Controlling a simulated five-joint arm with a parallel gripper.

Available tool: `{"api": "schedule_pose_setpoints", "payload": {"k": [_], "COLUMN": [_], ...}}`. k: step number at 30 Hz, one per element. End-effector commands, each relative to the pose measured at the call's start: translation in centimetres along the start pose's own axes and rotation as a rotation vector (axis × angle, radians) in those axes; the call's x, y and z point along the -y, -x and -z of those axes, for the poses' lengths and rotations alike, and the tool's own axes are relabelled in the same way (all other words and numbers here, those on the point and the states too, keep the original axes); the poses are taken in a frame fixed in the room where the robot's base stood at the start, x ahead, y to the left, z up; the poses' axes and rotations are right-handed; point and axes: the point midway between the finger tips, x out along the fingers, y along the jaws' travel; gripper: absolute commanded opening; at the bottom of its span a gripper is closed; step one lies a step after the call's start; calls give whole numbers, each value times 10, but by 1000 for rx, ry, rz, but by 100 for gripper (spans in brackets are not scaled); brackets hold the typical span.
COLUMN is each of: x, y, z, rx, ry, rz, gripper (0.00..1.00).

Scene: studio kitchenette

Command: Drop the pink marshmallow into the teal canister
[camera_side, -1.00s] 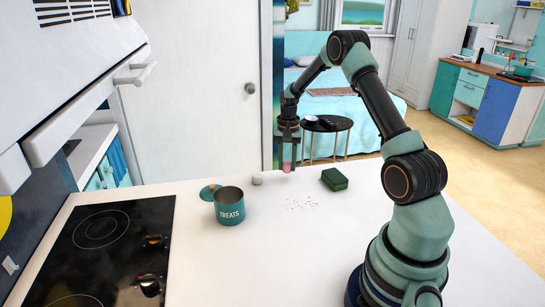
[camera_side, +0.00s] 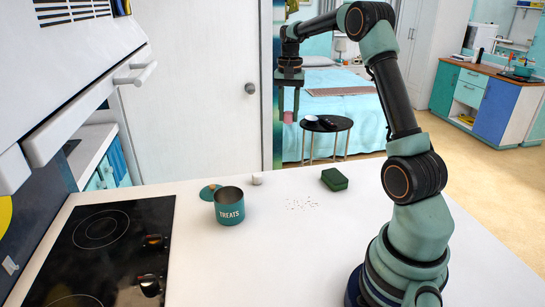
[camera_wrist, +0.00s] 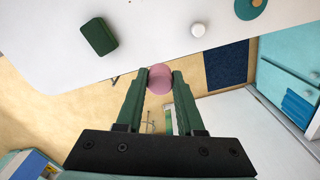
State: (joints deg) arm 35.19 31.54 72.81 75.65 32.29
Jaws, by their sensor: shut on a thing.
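The pink marshmallow (camera_side: 288,117) is between the fingertips of my gripper (camera_side: 289,112), held well above the counter's far edge. In the wrist view my gripper (camera_wrist: 160,80) is shut on the marshmallow (camera_wrist: 159,80), with a finger on each side. The teal canister (camera_side: 229,207), marked TREATS, stands upright and open on the white counter. It is nearer the camera and to the left of my gripper. Its lid (camera_side: 208,191) lies just behind it on the left, and shows at the top of the wrist view (camera_wrist: 241,8). The canister is outside the wrist view.
A white marshmallow-like piece (camera_side: 257,178) sits behind the canister. A dark green box (camera_side: 334,179) lies to the right, with white crumbs (camera_side: 301,203) in front. A black cooktop (camera_side: 110,250) is at left. The counter (camera_side: 290,250) is clear in front.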

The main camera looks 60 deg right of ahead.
Motion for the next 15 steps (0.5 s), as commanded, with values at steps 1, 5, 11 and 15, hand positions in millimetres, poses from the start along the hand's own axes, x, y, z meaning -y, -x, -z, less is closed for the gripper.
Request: {"api": "schedule_pose_setpoints", "payload": {"k": [1, 5, 11, 15], "x": [0, 0, 12, 42], "y": [0, 0, -2, -5], "z": [0, 0, -11, -44], "rx": [0, 0, 0, 0], "ry": [0, 0, 5, 10], "rz": [0, 0, 0, 0], "gripper": [0, 0, 0, 0]}}
